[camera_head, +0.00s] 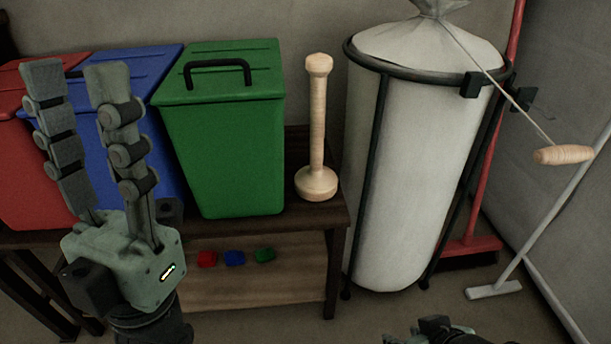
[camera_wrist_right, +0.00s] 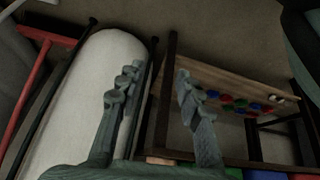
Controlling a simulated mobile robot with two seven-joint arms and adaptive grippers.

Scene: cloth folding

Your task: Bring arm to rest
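My left gripper (camera_head: 76,72) is raised at the left of the head view, fingers pointing up. Its two fingers stand apart with nothing between them, in front of the red and blue bins. My right gripper shows only in small part at the bottom edge of the head view (camera_head: 440,332). In the right wrist view my right gripper (camera_wrist_right: 157,72) has its fingers apart and empty, with the white bag stand and the shelf beyond them. No cloth is visible.
A red bin (camera_head: 28,170), blue bin (camera_head: 158,150) and green bin (camera_head: 230,150) stand on a dark bench (camera_head: 328,215). A wooden plunger-like tool (camera_head: 318,120) stands beside them. A white bag (camera_head: 405,180) hangs in a black stand. Small coloured pieces (camera_head: 235,258) lie on the lower shelf.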

